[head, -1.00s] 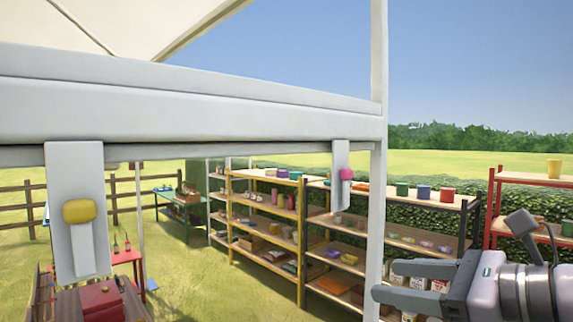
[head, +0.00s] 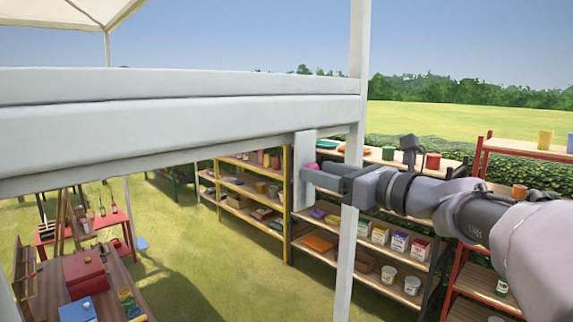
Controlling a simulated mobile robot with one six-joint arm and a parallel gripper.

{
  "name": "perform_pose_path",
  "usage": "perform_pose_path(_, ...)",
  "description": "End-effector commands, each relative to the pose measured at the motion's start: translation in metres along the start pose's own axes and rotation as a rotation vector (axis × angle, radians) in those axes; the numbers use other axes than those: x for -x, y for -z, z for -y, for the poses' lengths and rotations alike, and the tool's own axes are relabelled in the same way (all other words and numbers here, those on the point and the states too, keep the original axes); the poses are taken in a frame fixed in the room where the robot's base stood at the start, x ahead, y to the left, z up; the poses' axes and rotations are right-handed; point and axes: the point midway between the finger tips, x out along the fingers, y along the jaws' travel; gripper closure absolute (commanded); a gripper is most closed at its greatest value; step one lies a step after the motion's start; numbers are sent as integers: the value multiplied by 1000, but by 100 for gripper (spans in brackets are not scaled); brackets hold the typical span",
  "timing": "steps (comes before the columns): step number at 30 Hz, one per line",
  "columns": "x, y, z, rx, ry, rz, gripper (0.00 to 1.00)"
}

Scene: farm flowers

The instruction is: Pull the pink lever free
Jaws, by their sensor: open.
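The pink lever (head: 309,167) is a small pink knob on a white hanging plate (head: 304,145), fixed under the white beam near the post. Only a little of the pink shows, since my gripper covers much of it. My gripper (head: 312,175) reaches in from the right, past the white post. Its jaws are open, and the fingertips are at the knob. I cannot tell whether they touch it or stand on both sides of it.
A white post (head: 350,255) stands close to my gripper, and the white beam (head: 180,125) runs above. Wooden shelves (head: 375,265) with pots and boxes stand behind. A red shelf (head: 475,275) is at right. A table (head: 110,280) with a red box stands at lower left. Grass lies between.

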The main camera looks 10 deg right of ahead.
Motion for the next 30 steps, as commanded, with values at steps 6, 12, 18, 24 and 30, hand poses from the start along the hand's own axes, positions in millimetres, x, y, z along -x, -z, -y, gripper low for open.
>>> perform_pose_path(6, -12, 0, 0, 0, 1, -1, 47)
perform_pose_path(12, -12, 1, 0, 0, 1, -1, 47)
perform_pose_path(18, -12, 1, 0, 0, 0, -1, 87)
perform_pose_path(24, -12, 1, 0, 0, 1, -1, 100)
perform_pose_path(30, -12, 1, 0, 0, 0, -1, 100)
